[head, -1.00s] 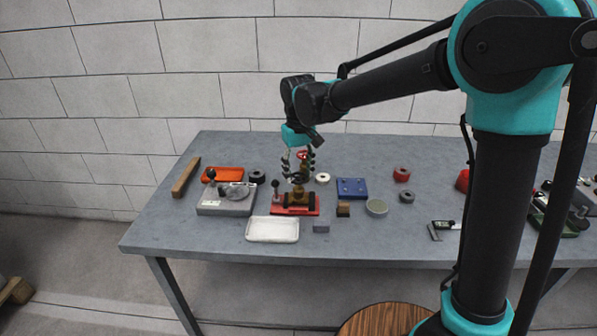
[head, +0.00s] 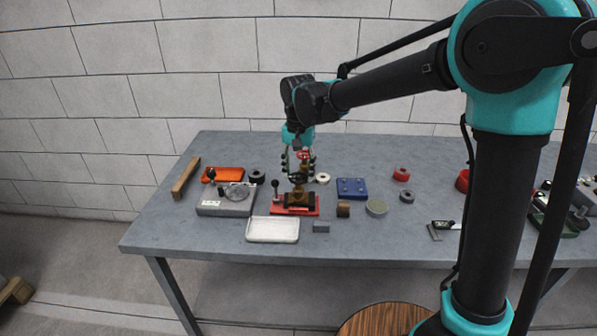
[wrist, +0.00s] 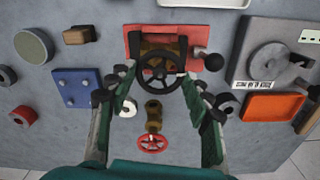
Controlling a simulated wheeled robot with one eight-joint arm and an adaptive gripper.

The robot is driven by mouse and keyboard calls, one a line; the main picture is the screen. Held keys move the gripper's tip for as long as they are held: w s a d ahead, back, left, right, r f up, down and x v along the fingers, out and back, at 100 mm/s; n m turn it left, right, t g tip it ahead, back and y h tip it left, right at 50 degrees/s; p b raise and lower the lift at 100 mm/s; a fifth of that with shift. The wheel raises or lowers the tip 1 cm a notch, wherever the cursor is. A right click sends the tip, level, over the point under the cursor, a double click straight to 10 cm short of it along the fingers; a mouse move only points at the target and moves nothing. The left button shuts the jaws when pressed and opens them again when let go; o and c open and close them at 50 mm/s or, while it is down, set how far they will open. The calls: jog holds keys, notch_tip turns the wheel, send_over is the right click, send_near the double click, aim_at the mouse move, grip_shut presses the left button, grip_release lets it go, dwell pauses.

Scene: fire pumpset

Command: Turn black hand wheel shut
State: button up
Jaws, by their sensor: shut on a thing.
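The black hand wheel (wrist: 160,73) is a spoked ring on top of a brass valve, over a red base plate (wrist: 134,38). In the head view the wheel (head: 297,178) stands at the middle of the table, partly covered by the fingers. My gripper (wrist: 159,78) points down from above, with its green-padded fingers on opposite sides of the wheel's rim, shut on it. It also shows in the head view (head: 299,172). A smaller red wheel (wrist: 152,143) sits on the brass pipe, between the fingers' bases in the wrist view.
A black-knobbed lever (wrist: 213,62) stands close beside the valve. A grey device with a round disc (head: 225,200) and an orange tray (head: 223,174) lie left. A white tray (head: 272,230) is in front. A blue plate (head: 351,188) lies right.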

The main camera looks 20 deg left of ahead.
dwell(0.5)
jog(key=o, duration=1.2)
notch_tip(320, 180, up, 12)
